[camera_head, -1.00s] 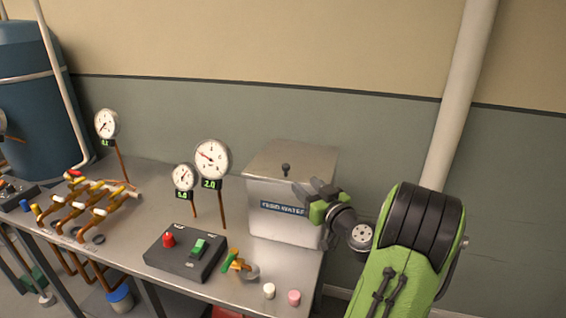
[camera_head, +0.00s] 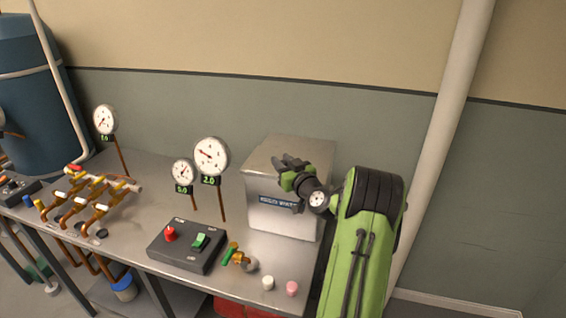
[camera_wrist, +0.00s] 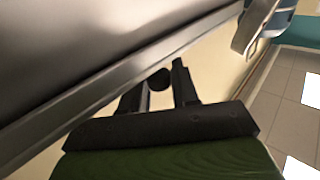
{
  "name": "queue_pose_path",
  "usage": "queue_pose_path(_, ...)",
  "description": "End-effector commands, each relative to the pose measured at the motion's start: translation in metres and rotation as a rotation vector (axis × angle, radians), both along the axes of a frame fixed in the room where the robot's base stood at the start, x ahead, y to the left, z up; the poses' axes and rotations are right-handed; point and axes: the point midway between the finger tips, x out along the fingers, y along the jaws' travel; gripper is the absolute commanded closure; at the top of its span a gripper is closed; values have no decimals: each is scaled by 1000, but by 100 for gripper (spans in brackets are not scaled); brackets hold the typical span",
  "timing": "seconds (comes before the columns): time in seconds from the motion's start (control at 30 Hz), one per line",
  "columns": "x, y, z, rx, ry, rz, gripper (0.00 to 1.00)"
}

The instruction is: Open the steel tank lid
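The steel tank (camera_head: 283,222) stands at the right end of the bench with its lid (camera_head: 290,146) down flat. A dark label is on its front. My gripper (camera_head: 284,163) is over the lid and hides the lid knob in the head view. In the wrist view a dark round knob (camera_wrist: 159,79) shows between the two fingers of my gripper (camera_wrist: 164,82). The fingers are apart, with a visible gap between the knob and the right finger. The grey metal edge of the tank (camera_wrist: 120,75) crosses in front of the hand.
A dark control box (camera_head: 186,244), a brass valve (camera_head: 240,258), a white cap (camera_head: 268,283) and a pink cap (camera_head: 292,288) sit near the bench's front edge. A pale pipe (camera_head: 445,140) rises at the right.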

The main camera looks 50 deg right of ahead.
Motion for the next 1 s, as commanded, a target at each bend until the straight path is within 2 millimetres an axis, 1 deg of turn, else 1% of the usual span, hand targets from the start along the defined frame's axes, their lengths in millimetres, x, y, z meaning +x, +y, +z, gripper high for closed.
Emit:
queue_pose_path(0.03, 0, 0, 0, 0, 0, 0, 82)
queue_pose_path(0.13, 0, 0, 0, 0, 0, 0, 98)
queue_pose_path(0.17, 0, 0, 0, 0, 0, 0, 100)
queue_pose_path(0.4, 1, -2, 0, -2, 1, 1, 100)
queue_pose_path(0.47, 4, -7, 0, -3, 0, 2, 100)
queue_pose_path(0.6, 13, -25, 0, -5, 0, 2, 100)
queue_pose_path(0.7, 17, -33, 0, -4, 1, 1, 100)
queue_pose_path(1.0, 18, -36, 0, -2, 2, 0, 100)
